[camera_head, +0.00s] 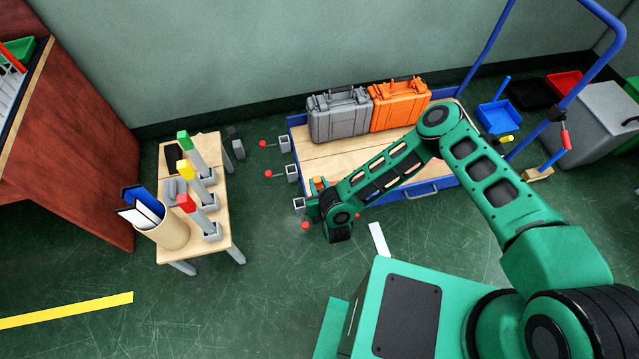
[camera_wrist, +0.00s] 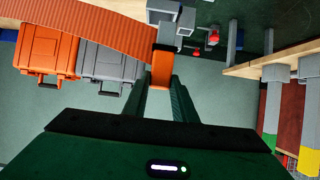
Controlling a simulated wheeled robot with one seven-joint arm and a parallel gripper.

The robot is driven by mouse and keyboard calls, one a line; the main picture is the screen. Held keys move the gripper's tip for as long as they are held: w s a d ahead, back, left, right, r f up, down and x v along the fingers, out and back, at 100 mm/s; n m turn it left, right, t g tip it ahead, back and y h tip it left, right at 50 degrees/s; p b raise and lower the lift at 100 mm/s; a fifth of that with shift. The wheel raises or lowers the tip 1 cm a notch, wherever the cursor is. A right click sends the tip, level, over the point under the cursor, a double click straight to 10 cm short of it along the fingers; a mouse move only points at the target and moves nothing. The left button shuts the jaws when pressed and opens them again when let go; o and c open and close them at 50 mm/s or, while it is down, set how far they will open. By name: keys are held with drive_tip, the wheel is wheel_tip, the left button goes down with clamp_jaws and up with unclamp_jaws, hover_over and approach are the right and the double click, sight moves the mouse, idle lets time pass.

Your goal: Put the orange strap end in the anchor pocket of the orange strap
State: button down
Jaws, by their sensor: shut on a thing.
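My gripper (camera_wrist: 160,92) is shut on the orange strap end (camera_wrist: 161,72), which has a grey piece on its far side. In the head view my gripper (camera_head: 318,190) is low at the left edge of the cart, with a bit of orange (camera_head: 319,183) showing at its tip. The orange strap (camera_wrist: 80,20) runs from the upper left of the wrist view to the held end. A grey anchor pocket (camera_head: 299,204) is just left of my gripper, and a grey pocket (camera_wrist: 166,14) shows past the strap end in the wrist view. The strap end appears outside the pockets; the exact gap is unclear.
Two more grey pockets (camera_head: 292,173) (camera_head: 284,144) with red knobs line the cart's left edge. Grey (camera_head: 339,114) and orange (camera_head: 399,104) cases stand on the cart deck (camera_head: 315,160). A small table (camera_head: 228,225) with colored-top posts is at left; floor lies between.

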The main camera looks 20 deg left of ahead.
drive_tip(key=w, duration=0.1)
drive_tip(key=w+f, duration=0.1)
drive_tip(key=w+a+f, duration=0.1)
drive_tip(key=shift+w, duration=0.35)
drive_tip(key=shift+f, duration=2)
drive_tip(key=shift+d, duration=0.1)
drive_tip(key=c, duration=1.5)
unclamp_jaws()
drive_tip(key=shift+f, duration=0.1)
drive_tip(key=shift+o, duration=0.2)
drive_tip(key=v, duration=1.2)
